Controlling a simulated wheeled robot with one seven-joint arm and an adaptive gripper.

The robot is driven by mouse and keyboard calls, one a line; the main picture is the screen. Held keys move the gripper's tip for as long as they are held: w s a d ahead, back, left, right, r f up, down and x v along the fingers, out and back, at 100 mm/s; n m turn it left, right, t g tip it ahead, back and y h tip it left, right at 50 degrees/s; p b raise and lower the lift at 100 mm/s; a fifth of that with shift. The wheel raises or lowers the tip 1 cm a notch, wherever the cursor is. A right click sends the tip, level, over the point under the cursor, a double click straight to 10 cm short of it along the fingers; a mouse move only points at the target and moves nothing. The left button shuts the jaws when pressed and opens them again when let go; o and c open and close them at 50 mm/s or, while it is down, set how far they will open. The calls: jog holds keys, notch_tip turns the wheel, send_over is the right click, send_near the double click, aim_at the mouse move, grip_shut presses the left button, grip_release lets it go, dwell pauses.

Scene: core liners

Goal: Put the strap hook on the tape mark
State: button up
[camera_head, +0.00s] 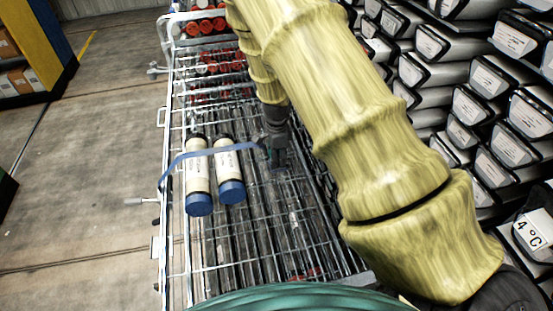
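A blue strap (207,153) runs from the left rail of the wire cart over two pale core liners with blue caps, the left one (198,177) and the right one (229,172). Its right end meets my gripper (278,160), which points down over the cart just right of the right liner. The strap hook cannot be made out; it is at or behind the dark fingers. The fingers are too small and dark to show whether they are open or closed on it. I cannot make out a tape mark in this view.
The wire cart (215,255) has raised side rails and holds dark tubes below. Red-capped tubes (205,27) lie at its far end. Stacked labelled liners (478,120) crowd the right side. Open concrete floor (95,150) lies left.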

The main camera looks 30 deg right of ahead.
notch_tip(320, 180, up, 11)
jog(key=b, duration=0.2)
jog(key=shift+r, duration=0.2)
dwell(1.5)
